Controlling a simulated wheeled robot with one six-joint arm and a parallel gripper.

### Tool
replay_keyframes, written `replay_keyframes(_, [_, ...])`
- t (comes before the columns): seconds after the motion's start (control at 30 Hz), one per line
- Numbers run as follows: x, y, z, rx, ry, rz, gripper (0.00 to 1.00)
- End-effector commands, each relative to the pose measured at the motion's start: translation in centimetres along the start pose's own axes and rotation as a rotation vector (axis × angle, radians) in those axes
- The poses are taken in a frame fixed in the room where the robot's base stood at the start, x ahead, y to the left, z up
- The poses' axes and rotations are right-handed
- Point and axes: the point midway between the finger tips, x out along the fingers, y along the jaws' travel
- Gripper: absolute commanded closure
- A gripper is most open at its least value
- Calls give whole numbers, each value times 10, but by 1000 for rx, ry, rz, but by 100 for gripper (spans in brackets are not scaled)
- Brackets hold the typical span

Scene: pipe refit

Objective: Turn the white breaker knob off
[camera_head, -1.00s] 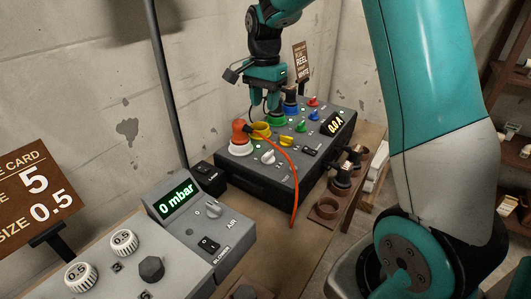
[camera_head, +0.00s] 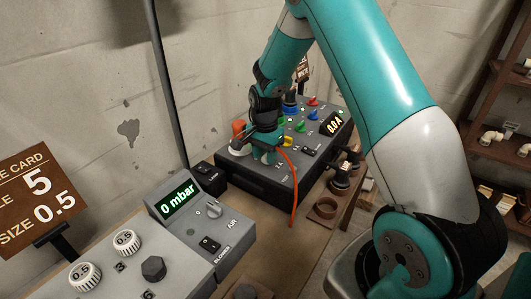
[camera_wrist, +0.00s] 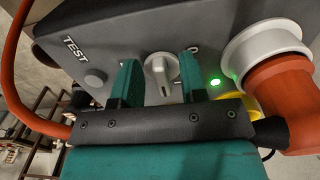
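The white breaker knob (camera_wrist: 162,72) is on the dark grey panel box (camera_head: 248,180), near the middle of the wrist view, with its pointer ridge running roughly up and down in that picture. My gripper (camera_wrist: 160,78) is open, with one teal finger on each side of the knob and a visible gap on both sides. A green lamp (camera_wrist: 215,82) is lit right of the knob. In the head view my gripper (camera_head: 267,154) is low at the panel's front and hides the knob.
An orange plug (camera_wrist: 280,95) sits in a white socket close to the right finger in the wrist view. Its orange hose (camera_head: 294,195) hangs over the panel front. A grey air unit (camera_head: 185,235) reads 0 mbar; the panel display (camera_head: 334,124) reads 0.0 A.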

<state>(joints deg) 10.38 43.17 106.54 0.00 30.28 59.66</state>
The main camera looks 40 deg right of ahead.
Motion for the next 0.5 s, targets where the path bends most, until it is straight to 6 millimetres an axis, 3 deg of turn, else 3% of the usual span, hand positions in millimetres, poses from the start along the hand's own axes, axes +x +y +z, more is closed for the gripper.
replay_keyframes(0.23, [1,0,0,0,0,0,61])
replay_keyframes(0.4, [0,0,0,0,0,0,97])
replay_keyframes(0.5, [0,0,0,0,0,0,100])
